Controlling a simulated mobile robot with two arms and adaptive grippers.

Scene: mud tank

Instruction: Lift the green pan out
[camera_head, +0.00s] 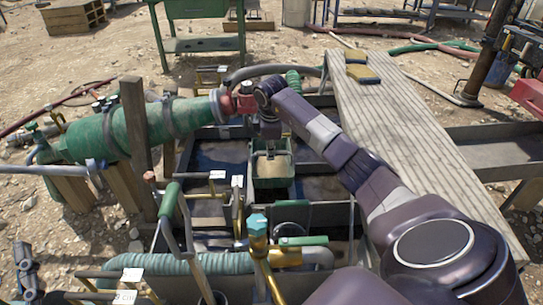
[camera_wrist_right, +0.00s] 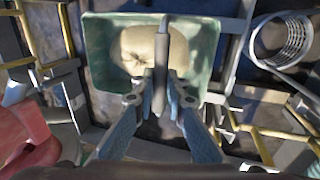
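The green pan (camera_head: 272,183) sits in the middle of the tank in the head view, with tan material in it. In the right wrist view the pan (camera_wrist_right: 97,62) lies below the hand, holding a pale tan lump. A grey upright bar (camera_wrist_right: 162,50) stands over the pan like a handle. My right gripper (camera_head: 269,137) is directly above the pan. Its two fingers (camera_wrist_right: 160,84) close on both sides of the bar, seemingly touching it. What looks like my left gripper (camera_head: 24,258) shows in part at the lower left edge, far from the pan; its opening is unclear.
A green cylinder (camera_head: 100,134) lies left of the pan, by a wooden post (camera_head: 136,130). A plank walkway (camera_head: 405,110) runs along the right. Valves, a yellow pipe (camera_head: 267,275) and a ribbed hose (camera_head: 180,265) crowd the front. Metal frames stand close around the pan.

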